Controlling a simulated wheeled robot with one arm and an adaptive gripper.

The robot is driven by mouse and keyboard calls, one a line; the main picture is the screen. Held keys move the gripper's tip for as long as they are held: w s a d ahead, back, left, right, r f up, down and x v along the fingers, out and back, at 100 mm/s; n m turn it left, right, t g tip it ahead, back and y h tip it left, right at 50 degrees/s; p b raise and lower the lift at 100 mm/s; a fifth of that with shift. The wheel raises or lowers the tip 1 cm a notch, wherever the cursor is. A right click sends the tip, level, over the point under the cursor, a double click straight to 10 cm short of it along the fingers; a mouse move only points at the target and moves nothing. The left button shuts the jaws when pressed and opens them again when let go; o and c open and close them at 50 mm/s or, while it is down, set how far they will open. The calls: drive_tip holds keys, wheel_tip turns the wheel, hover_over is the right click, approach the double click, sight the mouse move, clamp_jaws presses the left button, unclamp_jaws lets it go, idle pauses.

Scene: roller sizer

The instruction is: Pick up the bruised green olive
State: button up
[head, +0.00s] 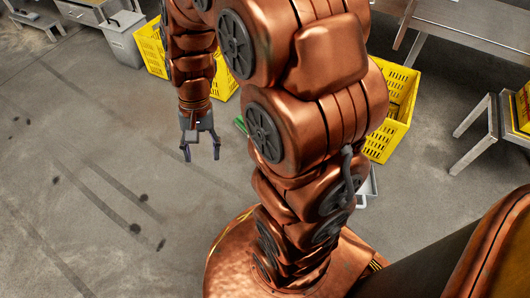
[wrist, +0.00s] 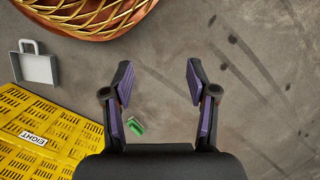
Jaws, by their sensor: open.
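No olive can be made out in either view. My gripper (head: 202,152) hangs over the floor in the head view, its two fingers spread apart. In the wrist view my gripper (wrist: 158,65) is open with purple pads, and only bare floor shows between the fingertips. A green object (head: 240,125) also shows next to my arm in the head view, partly covered. I cannot tell whether it is the same one.
A yellow crate (wrist: 45,140) labelled EIGHT and a grey tray with a handle (wrist: 36,69) are at the left. Yellow crates (head: 152,50) stand behind my arm, and a steel table (head: 470,25) is at upper right. Dark spots (head: 135,228) mark the open floor at left.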

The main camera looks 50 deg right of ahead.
drive_tip(key=w+d+f+m+t+b, duration=0.1)
drive_tip(key=w+d+f+m+t, duration=0.2)
drive_tip(key=w+d+f+m, duration=1.2)
drive_tip(key=s+d+f+m, duration=0.1)
drive_tip(key=d+f+m, duration=0.1)
drive_tip(key=d+f, duration=0.5)
drive_tip(key=s+d+f+m+t+h+b, duration=0.1)
drive_tip(key=d+f+m, duration=0.2)
drive_tip(key=d+f, duration=0.4)
drive_tip(key=s+d+f+m+b, duration=0.1)
drive_tip(key=d+f+m, duration=0.2)
drive_tip(key=d+f, duration=0.5)
wheel_tip(320, 180, down, 8)
drive_tip(key=shift+s+r+t, duration=0.15)
drive_tip(key=shift+r+t, duration=0.05)
drive_tip(key=shift+t, duration=0.1)
drive_tip(key=shift+b+x, duration=1.85)
drive_tip(key=shift+x, duration=1.1)
drive_tip(key=shift+r, duration=0.1)
drive_tip(key=shift+c, duration=0.3)
drive_tip(key=c, duration=0.8)
